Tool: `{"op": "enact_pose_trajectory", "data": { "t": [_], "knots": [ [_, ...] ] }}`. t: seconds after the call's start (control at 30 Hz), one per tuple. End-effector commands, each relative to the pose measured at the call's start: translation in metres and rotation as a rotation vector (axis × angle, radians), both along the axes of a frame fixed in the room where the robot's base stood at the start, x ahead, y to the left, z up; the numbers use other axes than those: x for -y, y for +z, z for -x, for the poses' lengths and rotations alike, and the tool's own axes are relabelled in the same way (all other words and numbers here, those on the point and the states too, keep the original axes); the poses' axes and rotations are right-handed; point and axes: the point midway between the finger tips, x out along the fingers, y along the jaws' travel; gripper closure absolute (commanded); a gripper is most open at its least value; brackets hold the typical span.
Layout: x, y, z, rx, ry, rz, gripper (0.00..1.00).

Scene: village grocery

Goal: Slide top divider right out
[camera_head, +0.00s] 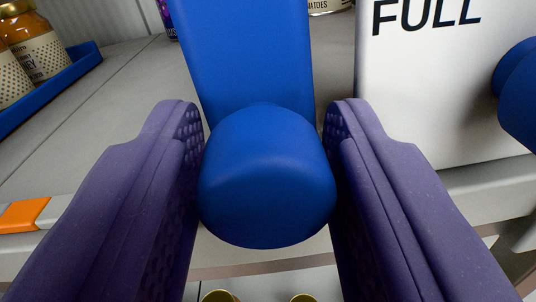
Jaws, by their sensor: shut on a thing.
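A blue divider (248,55) stands in the upper middle, with a thick rounded blue knob (266,178) at its near end. My gripper (266,170) has its two purple fingers on either side of the knob and is shut on it. The knob sticks out over the front edge of the shelf. The far end of the divider runs out of the top of the picture.
A grey shelf (110,115) lies below, with an orange tag (22,215) on its front edge. Jars (38,45) stand in a blue tray (60,82) at left. A white box marked FULL (445,90) stands close at right, beside another blue knob (520,90). Gold lids (220,296) show below.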

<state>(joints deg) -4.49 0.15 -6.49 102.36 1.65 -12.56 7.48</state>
Motion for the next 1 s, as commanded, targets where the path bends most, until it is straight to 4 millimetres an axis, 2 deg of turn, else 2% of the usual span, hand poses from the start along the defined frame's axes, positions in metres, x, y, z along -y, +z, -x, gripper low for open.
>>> {"op": "enact_pose_trajectory", "data": {
  "t": [0.43,0.47,0.5,0.53,1.0],
  "knots": [
    [0.0018,-0.0006,0.0000,-0.002,-0.004,-0.003,1.00],
    [0.0019,-0.0005,0.0000,-0.002,-0.004,-0.003,0.55],
    [0.0020,-0.0005,0.0001,-0.002,-0.004,-0.003,0.46],
    [0.0019,-0.0005,0.0001,-0.003,-0.004,-0.002,0.41],
    [0.0002,0.0000,0.0046,0.000,-0.001,0.000,0.41]
  ]
}}
